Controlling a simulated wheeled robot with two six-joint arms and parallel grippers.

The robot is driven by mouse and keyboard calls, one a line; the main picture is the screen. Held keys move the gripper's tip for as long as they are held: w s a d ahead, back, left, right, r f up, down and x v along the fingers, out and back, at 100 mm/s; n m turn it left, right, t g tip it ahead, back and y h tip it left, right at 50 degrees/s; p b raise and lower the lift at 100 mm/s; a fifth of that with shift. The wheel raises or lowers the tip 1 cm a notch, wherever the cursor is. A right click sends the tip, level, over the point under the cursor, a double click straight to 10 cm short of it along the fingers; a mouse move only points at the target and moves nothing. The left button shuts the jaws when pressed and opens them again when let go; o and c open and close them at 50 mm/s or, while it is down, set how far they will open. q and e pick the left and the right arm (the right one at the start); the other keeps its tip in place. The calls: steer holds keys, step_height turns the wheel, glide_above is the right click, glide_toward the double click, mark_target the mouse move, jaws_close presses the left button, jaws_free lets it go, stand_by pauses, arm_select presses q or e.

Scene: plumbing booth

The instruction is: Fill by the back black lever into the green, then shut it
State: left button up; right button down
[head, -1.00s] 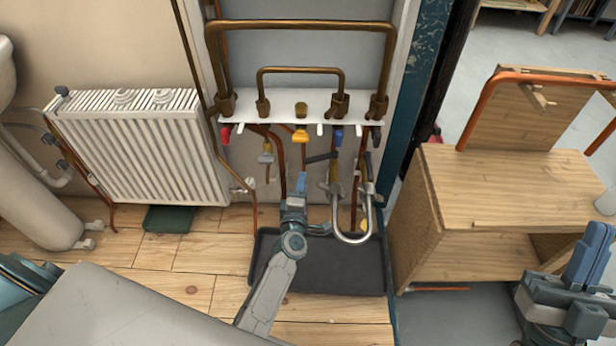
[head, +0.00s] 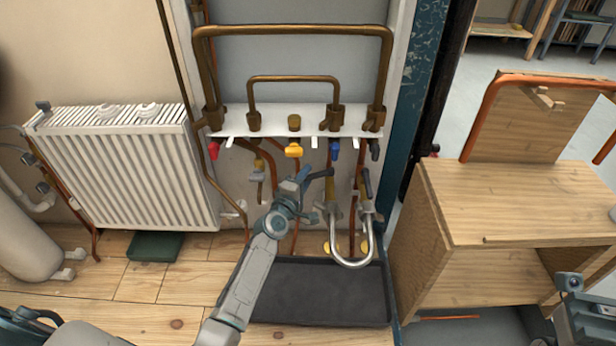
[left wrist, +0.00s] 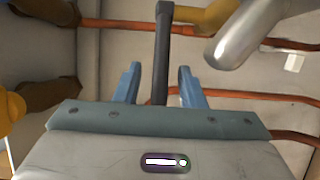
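A black lever (head: 320,174) sticks out to the left from a brass valve at the left end of the silver looped hose (head: 352,262). A second black lever (head: 366,182) stands roughly upright at the hose's right end. My left gripper (head: 304,174) is at the first lever's free end. In the left wrist view the black lever (left wrist: 161,55) runs between the open fingers (left wrist: 159,84), with a gap on each side. The silver hose (left wrist: 245,32) shows beside it. I cannot make out a gauge with a green zone. My right gripper's fingers do not show.
A white manifold shelf (head: 270,125) with red, yellow and blue valve handles is above. A black tray (head: 318,292) lies on the floor below. A white radiator (head: 125,170) is at left, a wooden bench (head: 500,205) at right. Copper pipes run close behind the lever.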

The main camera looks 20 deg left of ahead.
arm_select(q)
steer(key=shift+w+d, duration=0.1)
steer(key=shift+w, duration=0.85)
jaws_close()
